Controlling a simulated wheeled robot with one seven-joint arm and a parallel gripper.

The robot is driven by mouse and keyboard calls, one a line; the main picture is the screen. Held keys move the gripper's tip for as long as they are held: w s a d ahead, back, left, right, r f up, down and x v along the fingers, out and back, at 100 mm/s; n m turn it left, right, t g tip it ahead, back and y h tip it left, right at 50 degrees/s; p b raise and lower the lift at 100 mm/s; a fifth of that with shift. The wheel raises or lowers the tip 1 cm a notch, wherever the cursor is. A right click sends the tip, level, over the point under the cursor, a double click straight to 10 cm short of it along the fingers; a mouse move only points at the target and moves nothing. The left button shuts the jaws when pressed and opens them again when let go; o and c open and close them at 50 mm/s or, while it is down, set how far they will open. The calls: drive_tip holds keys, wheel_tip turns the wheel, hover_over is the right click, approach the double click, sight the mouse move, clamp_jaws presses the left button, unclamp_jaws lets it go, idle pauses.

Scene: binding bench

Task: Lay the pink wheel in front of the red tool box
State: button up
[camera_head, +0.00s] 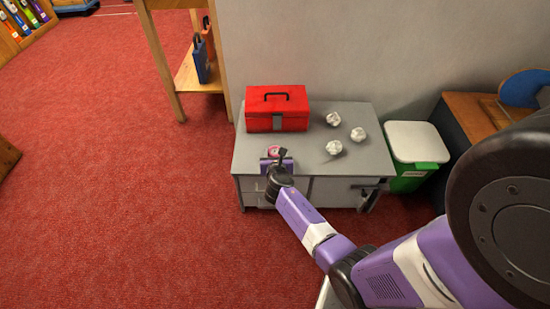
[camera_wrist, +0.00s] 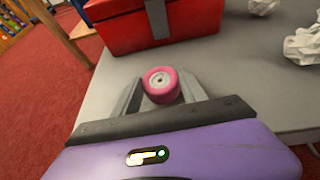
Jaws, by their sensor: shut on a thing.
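The pink wheel (camera_wrist: 161,85) is between the two fingers of my gripper (camera_wrist: 160,92) in the wrist view, with its pale hub facing the camera. My gripper is shut on it. In the head view the wheel (camera_head: 273,151) shows as a small pink spot at my gripper (camera_head: 275,157), over the front left part of the grey cabinet top. The red tool box (camera_head: 277,109) stands at the back left of that top, and it also shows in the wrist view (camera_wrist: 120,32), just beyond the wheel. I cannot tell whether the wheel touches the top.
Crumpled white paper balls (camera_head: 335,147) lie right of the tool box on the grey cabinet (camera_head: 350,172). A green bin with a white lid (camera_head: 417,143) stands to the right. A wooden shelf unit (camera_head: 160,60) is behind left. The cabinet top between tool box and front edge looks clear.

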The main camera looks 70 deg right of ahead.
drive_tip(key=shift+f, duration=0.1)
drive_tip(key=shift+f, duration=0.1)
drive_tip(key=o, duration=1.3)
drive_tip(key=shift+o, duration=0.2)
